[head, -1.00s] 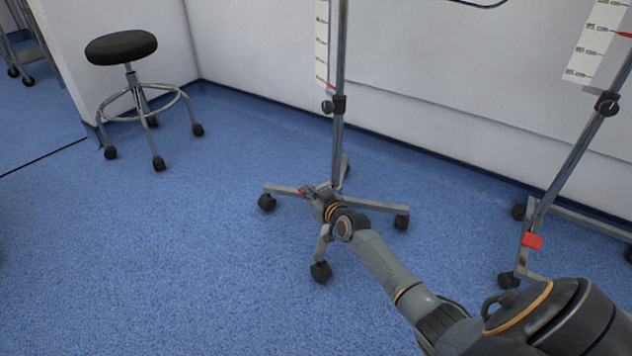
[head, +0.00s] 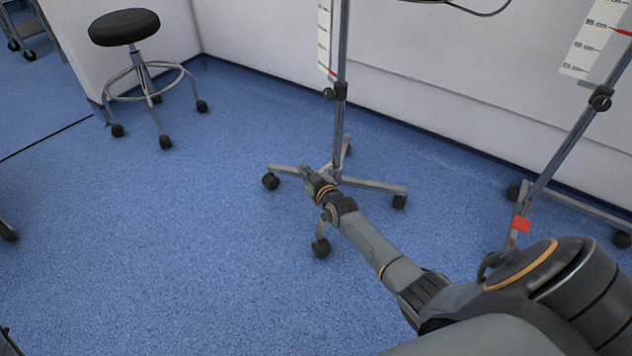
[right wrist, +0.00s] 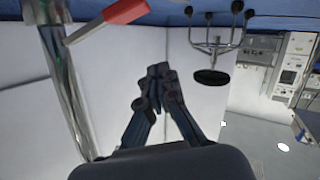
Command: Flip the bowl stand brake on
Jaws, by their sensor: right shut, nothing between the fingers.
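The wheeled stand (head: 341,120) is upright near the wall, its pole rising from a low base with casters. My right gripper (head: 306,171) reaches down to the base, just left of the pole, and covers part of it. In the right wrist view, the gripper (right wrist: 158,72) is shut and empty. A red-tipped lever (right wrist: 122,12) shows there at the top left, beside a metal pole (right wrist: 62,80). The lever is apart from the fingertips in that picture. In the head view I cannot make out this lever. My left gripper is out of view.
A second stand (head: 563,150) with a red tab (head: 521,224) low on it is at the right, behind my right arm. A black round stool (head: 124,27) stands at the upper left. A wall is behind the stands. Blue floor (head: 180,260) at left centre is clear.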

